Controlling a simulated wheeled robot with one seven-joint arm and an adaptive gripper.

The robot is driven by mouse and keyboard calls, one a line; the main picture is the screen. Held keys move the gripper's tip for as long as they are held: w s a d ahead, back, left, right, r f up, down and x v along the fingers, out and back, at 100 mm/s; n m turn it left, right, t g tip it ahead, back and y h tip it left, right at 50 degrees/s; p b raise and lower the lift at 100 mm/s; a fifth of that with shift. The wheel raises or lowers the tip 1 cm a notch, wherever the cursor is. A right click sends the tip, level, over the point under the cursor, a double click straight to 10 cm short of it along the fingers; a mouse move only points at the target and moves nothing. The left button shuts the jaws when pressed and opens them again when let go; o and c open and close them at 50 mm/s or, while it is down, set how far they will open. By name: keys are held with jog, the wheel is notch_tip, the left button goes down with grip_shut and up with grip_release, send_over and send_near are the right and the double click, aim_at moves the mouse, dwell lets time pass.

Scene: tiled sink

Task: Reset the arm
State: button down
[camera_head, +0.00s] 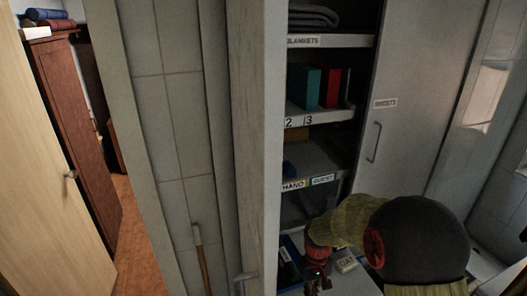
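My arm reaches in from the bottom right, in front of the open shelf cabinet. Its large dark rounded joint and yellow-green link cover part of the lower shelves. The link bends over to a red section that points downward. My gripper (318,282) hangs below it, small and dark, at the bottom edge of the view. Its fingers are too small and dark to show whether they are open or shut, or whether they hold anything.
The cabinet's shelves (325,115) hold folded blankets (313,15), a teal box (307,88) and a red box (331,86). A closed "SHEETS" door (410,100) stands to the right. A tiled wall (178,120) and wooden door (45,160) lie left. A small labelled block (346,264) sits near my gripper.

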jog(key=s+d+r+m+t+b, duration=0.2)
jog(key=s+r+t+b, duration=0.4)
jog(key=s+r, duration=1.6)
jog(key=shift+d+r+m+t, duration=0.2)
jog(key=shift+d+m+t, duration=0.1)
jog(key=shift+d+t, duration=0.15)
jog(key=shift+w, duration=0.1)
